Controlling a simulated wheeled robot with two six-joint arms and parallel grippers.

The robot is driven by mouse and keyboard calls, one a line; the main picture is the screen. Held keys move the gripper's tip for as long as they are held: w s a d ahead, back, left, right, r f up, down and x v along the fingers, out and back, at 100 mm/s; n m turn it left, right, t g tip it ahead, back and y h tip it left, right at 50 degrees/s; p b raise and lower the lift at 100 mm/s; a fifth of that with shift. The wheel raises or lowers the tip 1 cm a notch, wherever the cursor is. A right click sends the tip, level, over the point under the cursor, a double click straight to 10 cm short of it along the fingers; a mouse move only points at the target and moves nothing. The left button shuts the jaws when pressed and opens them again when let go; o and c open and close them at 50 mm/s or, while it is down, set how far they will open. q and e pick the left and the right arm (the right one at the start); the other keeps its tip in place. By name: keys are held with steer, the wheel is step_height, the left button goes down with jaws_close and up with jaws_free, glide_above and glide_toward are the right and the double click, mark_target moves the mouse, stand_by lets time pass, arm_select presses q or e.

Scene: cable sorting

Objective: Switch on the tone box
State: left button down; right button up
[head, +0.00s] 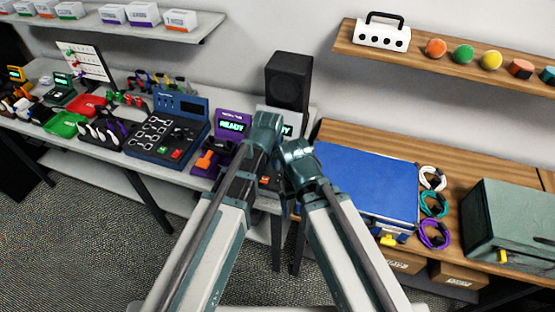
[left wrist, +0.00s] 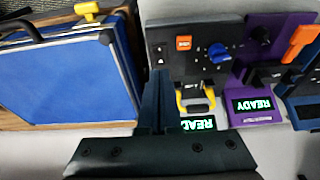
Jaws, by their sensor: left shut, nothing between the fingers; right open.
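The likely tone box, a dark grey unit (left wrist: 180,60), fills the upper middle of the left wrist view. It has an orange button (left wrist: 183,43), a blue knob (left wrist: 217,53), a yellow-edged part (left wrist: 184,102) and a lit READY screen (left wrist: 198,123). My left gripper (left wrist: 160,76) is shut and empty, its fingertips over the box's edge near the button; contact cannot be told. In the head view my left wrist hides most of this box. My right gripper (head: 287,200) is open beside it, its fingers partly hidden.
A purple READY unit (head: 232,125) stands close beside the box. A black speaker (head: 289,78) is behind. A blue case (head: 368,182) lies on the wooden bench to the right, with coiled cables (head: 434,204) beyond. Shelves (head: 420,58) hang above; the left table is crowded.

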arm_select(q)
steer(key=r+p, duration=0.1)
steer(key=s+r+p, duration=0.2)
steer(key=r, duration=0.1)
steer(key=shift+a+r, duration=0.1)
steer(key=shift+a, duration=0.25)
arm_select(e)
step_height(320, 180, up, 4)
steer(key=shift+r, duration=0.1)
arm_select(q)
steer(key=s+a+f+g+y+b, duration=0.1)
steer(key=s+a+f+b, duration=0.1)
steer(key=s, duration=0.4)
steer(key=s+a+f+g+y+b, duration=0.1)
steer(key=s+a+f+b, duration=0.1)
steer(key=s+f+b, duration=0.3)
steer(key=shift+s+a+f+g+b, duration=0.15)
steer(key=shift+s+f+g+b, duration=0.2)
steer(key=shift+s+f, duration=0.45)
arm_select(e)
step_height(320, 180, down, 8)
steer(key=shift+r, duration=0.15)
arm_select(q)
steer(key=shift+s+r, duration=0.2)
